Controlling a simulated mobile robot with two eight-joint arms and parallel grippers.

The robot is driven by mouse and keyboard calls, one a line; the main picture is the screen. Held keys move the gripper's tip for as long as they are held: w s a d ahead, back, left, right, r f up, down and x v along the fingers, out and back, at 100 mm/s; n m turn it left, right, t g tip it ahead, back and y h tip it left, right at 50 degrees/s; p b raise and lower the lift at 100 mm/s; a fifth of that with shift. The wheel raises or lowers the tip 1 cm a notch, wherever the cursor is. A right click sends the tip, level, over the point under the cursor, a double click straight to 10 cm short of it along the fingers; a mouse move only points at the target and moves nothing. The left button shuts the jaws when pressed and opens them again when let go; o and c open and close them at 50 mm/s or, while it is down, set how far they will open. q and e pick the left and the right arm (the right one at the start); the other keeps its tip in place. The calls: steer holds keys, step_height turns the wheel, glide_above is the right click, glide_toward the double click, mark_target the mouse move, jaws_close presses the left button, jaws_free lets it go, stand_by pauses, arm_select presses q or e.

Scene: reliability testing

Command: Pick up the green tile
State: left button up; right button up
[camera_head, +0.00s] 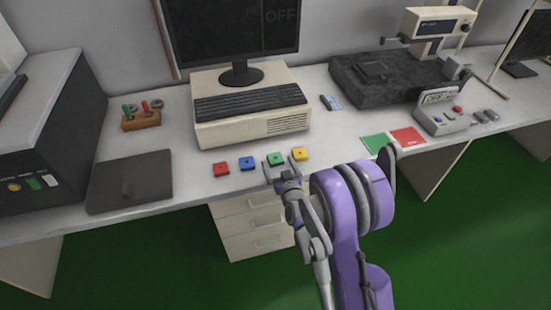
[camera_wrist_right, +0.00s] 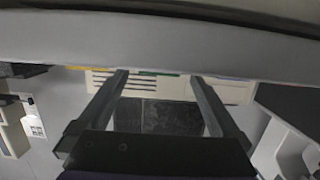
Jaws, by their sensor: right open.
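I cannot see my left gripper.
The red tile (camera_head: 221,169) ends the row at the left. A beige computer (camera_head: 252,122) stands behind the row. Green (camera_head: 375,143) and red (camera_head: 408,136) flat cards lie to the right, near a control box (camera_head: 446,123). A dark flat pad (camera_head: 130,181) lies left.

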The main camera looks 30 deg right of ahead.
mark_target(275, 159)
steer(key=shift+x, duration=1.15)
steer(key=c, duration=1.5)
